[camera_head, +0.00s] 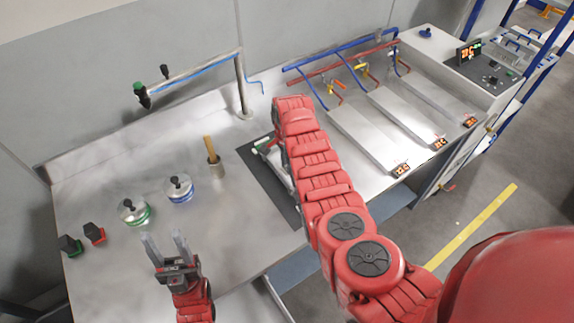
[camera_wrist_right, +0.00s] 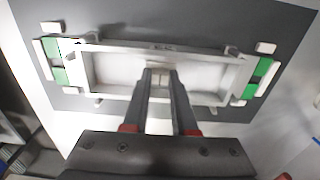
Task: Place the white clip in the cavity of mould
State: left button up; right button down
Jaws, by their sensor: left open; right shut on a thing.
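The mould (camera_wrist_right: 108,48) is a pale rectangular frame with a shallow rectangular cavity and green and white blocks at both ends. In the head view, part of the mould (camera_head: 262,146) shows beside my right arm, which hides the rest. In the right wrist view, my right gripper (camera_wrist_right: 160,73) points at the cavity, its fingers close together. A small whitish piece, apparently the white clip (camera_wrist_right: 160,97), is between them. I cannot tell whether it touches the cavity floor. My left gripper (camera_head: 164,239) is open and empty above the front left of the table.
The mould lies on a dark mat (camera_head: 262,173). A cup with a wooden-handled tool (camera_head: 214,162) and two lidded pots (camera_head: 180,188) stand to its left. Red and green blocks (camera_head: 82,241) lie at the far left. Metal plates (camera_head: 365,138) are at the right.

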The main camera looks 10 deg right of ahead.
jog(key=shift+f, duration=0.25)
jog(key=c, duration=0.7)
grip_release()
jog(key=shift+r, duration=0.1)
